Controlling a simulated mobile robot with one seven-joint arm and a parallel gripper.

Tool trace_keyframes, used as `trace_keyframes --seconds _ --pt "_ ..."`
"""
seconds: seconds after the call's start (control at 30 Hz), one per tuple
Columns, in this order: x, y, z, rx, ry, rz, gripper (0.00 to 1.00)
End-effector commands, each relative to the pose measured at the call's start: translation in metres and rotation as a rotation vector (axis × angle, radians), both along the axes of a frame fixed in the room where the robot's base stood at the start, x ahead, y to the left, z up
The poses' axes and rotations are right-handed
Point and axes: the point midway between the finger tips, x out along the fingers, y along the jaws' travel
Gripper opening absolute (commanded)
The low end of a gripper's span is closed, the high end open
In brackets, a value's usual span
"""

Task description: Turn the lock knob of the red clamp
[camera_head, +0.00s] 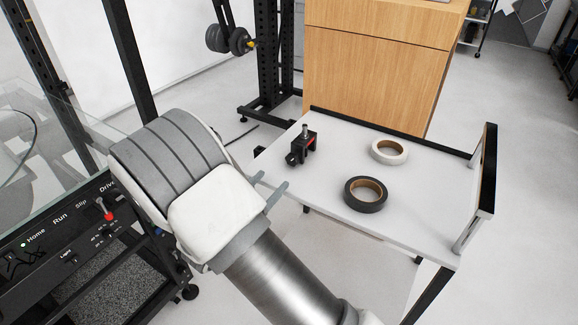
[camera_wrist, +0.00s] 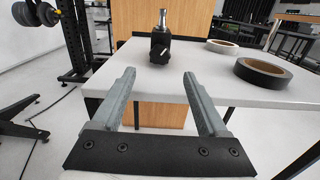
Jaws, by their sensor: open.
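The clamp (camera_head: 302,147) is a small black block with a red patch and a silver pin on top, upright on the white table. In the wrist view the clamp (camera_wrist: 161,40) is straight ahead, centred beyond the fingertips, its red side hidden. Its dark knob (camera_wrist: 160,55) with a white mark faces me; in the head view the knob (camera_head: 292,158) sticks out at the lower left. My gripper (camera_head: 271,180) is open and empty at the table's near left edge, apart from the clamp. In the wrist view my gripper (camera_wrist: 159,73) has its fingers wide apart.
A black tape roll (camera_head: 365,203) and a white tape roll (camera_head: 389,159) lie on the white table (camera_head: 422,195), right of the clamp. A raised black panel (camera_head: 488,170) stands at the table's right end. A wooden cabinet (camera_head: 375,65) stands behind. A switch panel (camera_head: 62,235) is at lower left.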

Motion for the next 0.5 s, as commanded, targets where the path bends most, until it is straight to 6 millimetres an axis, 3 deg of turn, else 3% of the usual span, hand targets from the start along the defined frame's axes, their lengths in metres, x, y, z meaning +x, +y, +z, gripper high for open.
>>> trace_keyframes --seconds 0.2,0.5 --pt "0.04 -0.028 -0.002 0.001 -0.002 -0.004 0.77" --pt "0.073 -0.049 -0.001 0.001 -0.001 -0.001 0.77"
